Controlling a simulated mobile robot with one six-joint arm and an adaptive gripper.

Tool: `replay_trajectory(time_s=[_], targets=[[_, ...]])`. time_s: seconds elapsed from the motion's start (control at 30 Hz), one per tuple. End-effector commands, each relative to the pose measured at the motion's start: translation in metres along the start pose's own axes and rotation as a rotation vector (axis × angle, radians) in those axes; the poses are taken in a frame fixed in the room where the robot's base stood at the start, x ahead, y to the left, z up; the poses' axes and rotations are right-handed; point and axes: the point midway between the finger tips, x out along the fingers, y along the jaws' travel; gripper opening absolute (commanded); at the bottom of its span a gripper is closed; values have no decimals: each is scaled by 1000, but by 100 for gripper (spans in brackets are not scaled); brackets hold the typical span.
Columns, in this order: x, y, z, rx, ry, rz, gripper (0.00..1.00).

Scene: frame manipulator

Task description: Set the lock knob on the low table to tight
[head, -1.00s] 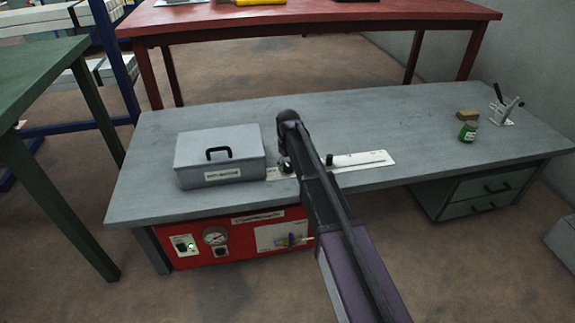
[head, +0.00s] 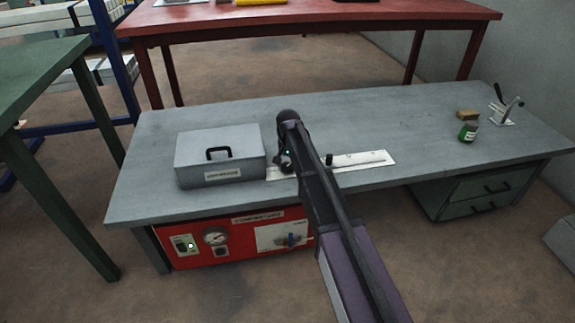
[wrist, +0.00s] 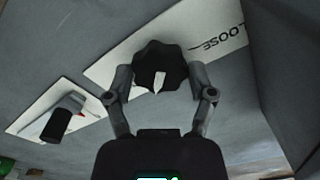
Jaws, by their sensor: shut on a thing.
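The lock knob (wrist: 147,66) is a dark, lobed knob with a white pointer mark on its top. No "tight" label can be read. My gripper (wrist: 160,84) has one finger on each side of the knob and is shut on it. In the head view my gripper (head: 284,164) is over the low table (head: 400,120), just right of the grey box, and my arm hides the knob.
A grey box (head: 222,165) with a black handle stands close left of my gripper. A white plate with a black-handled lever (wrist: 62,118) lies beside the knob's plate. A green jar (head: 468,132) and a clamp (head: 505,112) stand at the right. The table's back middle is clear.

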Motion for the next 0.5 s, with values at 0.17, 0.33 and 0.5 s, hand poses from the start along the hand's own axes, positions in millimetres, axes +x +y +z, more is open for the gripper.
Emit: replay_trajectory(time_s=[0.17, 0.33, 0.5], targets=[[0, 1, 1, 165, -2, 2, 23], [0, 1, 1, 309, -2, 3, 23], [0, 1, 1, 419, -1, 3, 23]])
